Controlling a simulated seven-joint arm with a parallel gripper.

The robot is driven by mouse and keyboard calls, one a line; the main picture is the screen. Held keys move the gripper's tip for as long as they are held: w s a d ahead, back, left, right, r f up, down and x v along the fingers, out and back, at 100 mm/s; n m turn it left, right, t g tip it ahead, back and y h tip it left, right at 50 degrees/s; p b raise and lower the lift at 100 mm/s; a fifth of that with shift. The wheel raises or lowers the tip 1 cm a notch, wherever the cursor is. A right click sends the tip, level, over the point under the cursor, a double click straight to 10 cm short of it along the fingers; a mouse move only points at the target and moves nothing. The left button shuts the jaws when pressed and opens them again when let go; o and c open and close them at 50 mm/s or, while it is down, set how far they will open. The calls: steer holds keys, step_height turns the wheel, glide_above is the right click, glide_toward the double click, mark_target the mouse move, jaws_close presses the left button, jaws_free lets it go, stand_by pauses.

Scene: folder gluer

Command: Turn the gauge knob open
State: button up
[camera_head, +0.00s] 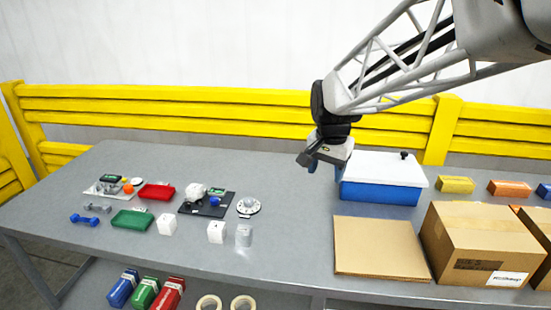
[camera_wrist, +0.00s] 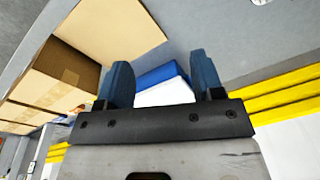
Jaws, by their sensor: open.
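A round white dial with a small raised grey knob, which looks like the gauge knob (camera_head: 248,206), sits on the middle of the grey table. Its setting is too small to read. My gripper (camera_head: 312,163) hangs above the table, up and to the right of the dial in the head view and well apart from it. In the wrist view my gripper (camera_wrist: 160,68) has its two blue fingers spread with nothing held between them. The dial is not clearly seen in the wrist view.
A blue box with a white lid (camera_head: 382,180) stands behind and below my gripper. A flat cardboard sheet (camera_head: 378,247) and a cardboard carton (camera_head: 485,240) lie to the right.

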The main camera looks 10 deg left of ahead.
steer(key=w+a+f+m, duration=0.1)
steer(key=w+a+f, duration=0.2)
steer(key=w+a, duration=0.55)
steer(key=m+g, duration=0.1)
steer(key=m, duration=0.3)
glide_above(214, 198)
steer(key=f, duration=1.6)
steer(key=shift+s+d+f, duration=0.1)
steer(key=shift+d+f, duration=0.25)
steer(key=shift+a+f, duration=0.25)
steer(key=shift+a, duration=0.05)
steer(key=shift+f, duration=0.1)
steer(key=shift+f, duration=3.75)
steer(key=c, duration=0.9)
